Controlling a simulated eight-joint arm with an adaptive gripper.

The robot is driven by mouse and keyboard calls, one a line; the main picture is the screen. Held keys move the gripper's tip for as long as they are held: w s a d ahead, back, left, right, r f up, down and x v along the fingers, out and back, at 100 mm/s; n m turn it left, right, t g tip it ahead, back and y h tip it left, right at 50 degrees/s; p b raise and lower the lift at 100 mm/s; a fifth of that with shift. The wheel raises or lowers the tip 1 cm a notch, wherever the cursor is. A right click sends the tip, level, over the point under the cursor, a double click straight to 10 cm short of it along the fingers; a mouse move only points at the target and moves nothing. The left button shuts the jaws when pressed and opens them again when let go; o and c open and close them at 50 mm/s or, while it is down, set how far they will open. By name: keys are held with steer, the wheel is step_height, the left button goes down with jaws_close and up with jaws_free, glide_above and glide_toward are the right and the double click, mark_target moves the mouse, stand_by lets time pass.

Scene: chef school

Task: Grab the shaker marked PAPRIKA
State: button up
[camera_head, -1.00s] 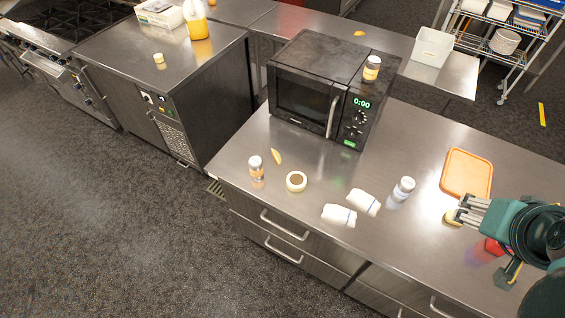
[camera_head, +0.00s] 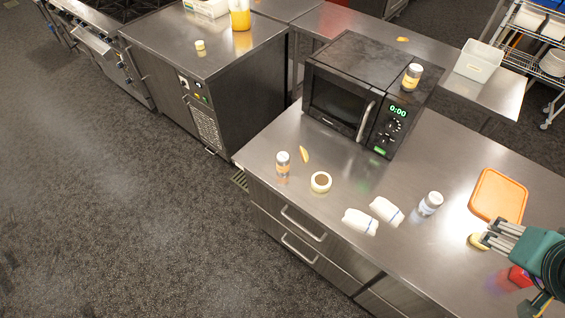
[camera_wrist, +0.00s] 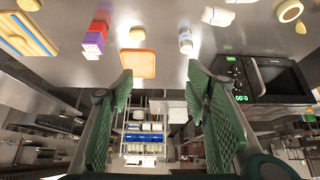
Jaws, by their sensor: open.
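Three shakers show in the head view, and their label text is too small to read. One with an orange-brown label (camera_head: 283,164) stands near the left end of the steel counter. One with a yellow-orange label (camera_head: 411,77) stands on top of the microwave. One with a pale grey label (camera_head: 430,204) stands on the counter beside two white rolled cloths; a shaker like it shows in the wrist view (camera_wrist: 185,40). My gripper (camera_head: 488,236) is at the right, near the orange board. In the wrist view its green fingers (camera_wrist: 158,76) are spread apart with nothing between them.
The microwave (camera_head: 360,95) stands at the back of the counter. White cloths (camera_head: 361,222), a small round bowl (camera_head: 321,182) and a yellow wedge (camera_head: 304,155) lie on the counter. The orange board (camera_head: 498,195) and a red item (camera_head: 519,277) are near my arm.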

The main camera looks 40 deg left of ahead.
steer(key=shift+a, duration=0.1)
stand_by(0.3)
steer(key=w+a+f+n+g+y+b, duration=0.15)
steer(key=w+a+n, duration=0.3)
steer(key=a, duration=0.55)
steer(key=w+a+f+n+g+b, duration=0.1)
steer(key=w+a+f+n, duration=0.2)
steer(key=w+a, duration=0.55)
steer(key=w+a+f+n+g+b, duration=0.2)
steer(key=a+n, duration=0.1)
steer(key=a, duration=1)
steer(key=n+g+h+b, duration=0.2)
steer(key=n+g+b, duration=0.1)
steer(key=n, duration=0.6)
glide_toward(282, 156)
steer(key=shift+y, duration=0.25)
steer(key=f, duration=0.4)
steer(key=d+f, duration=0.1)
steer(key=f, duration=0.1)
steer(key=shift+w+f, duration=0.1)
steer(key=shift+f, duration=0.3)
steer(key=shift+s+a+f, duration=0.25)
steer(key=shift+a+f, duration=0.1)
steer(key=shift+f, duration=0.1)
